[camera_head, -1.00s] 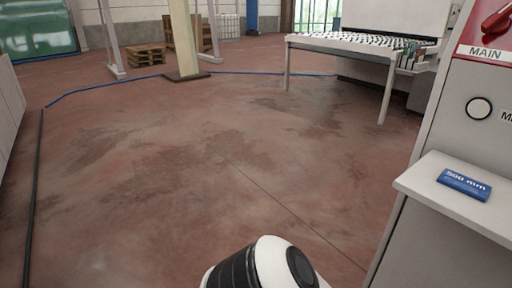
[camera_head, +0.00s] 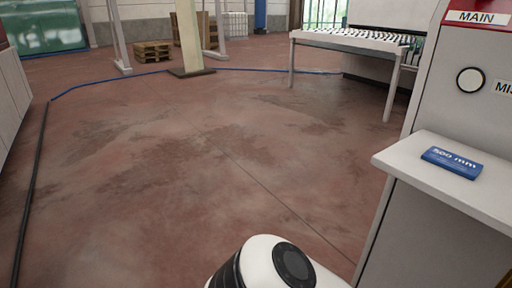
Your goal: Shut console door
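A grey console (camera_head: 440,235) stands at the right edge of the picture, cut off by the frame. It has a red panel marked MAIN (camera_head: 478,17) at the top, a round white button (camera_head: 470,80) below it, and a white shelf (camera_head: 440,183). I cannot make out an open console door in this view. A white and black link of my own arm shows at the bottom centre. Neither gripper is in view.
A roller table (camera_head: 345,42) stands at the back right. Wooden pallets (camera_head: 152,51) and a post (camera_head: 187,35) are at the back. A blue hose (camera_head: 130,77) and a dark cable (camera_head: 35,180) run along the floor at left. The middle floor is clear.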

